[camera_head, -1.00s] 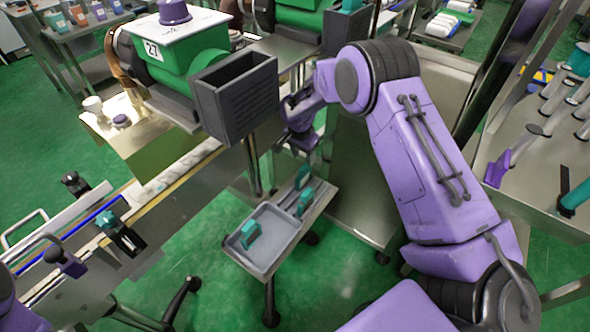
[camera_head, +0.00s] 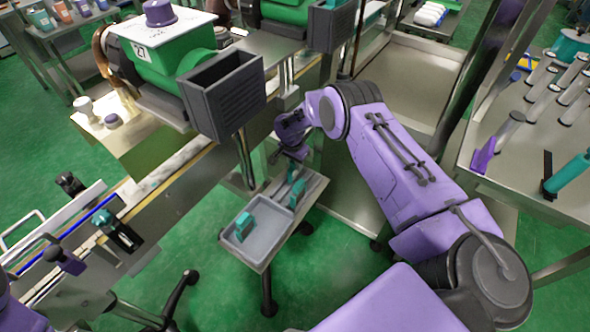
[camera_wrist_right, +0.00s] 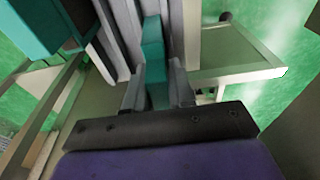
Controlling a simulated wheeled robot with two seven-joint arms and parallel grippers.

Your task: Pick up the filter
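No part is labelled as the filter, and I cannot tell for certain which one it is. Teal pieces stand on a small metal stand: a teal block (camera_head: 244,222) in its grey tray, and upright teal pieces (camera_head: 297,188) beside the tray. My right gripper (camera_head: 277,156) points down just above the far end of that stand. In the right wrist view, a teal piece (camera_wrist_right: 154,62) lies between its two grey fingers (camera_wrist_right: 157,92); I cannot tell whether they press on it. My left gripper is out of view.
The small stand's grey tray (camera_head: 262,240) has free room around the block. A dark open bin (camera_head: 225,95) on the green machine (camera_head: 165,60) hangs left of my right arm. A conveyor (camera_head: 150,185) runs along the left; a metal table (camera_head: 500,150) with several tools stands right.

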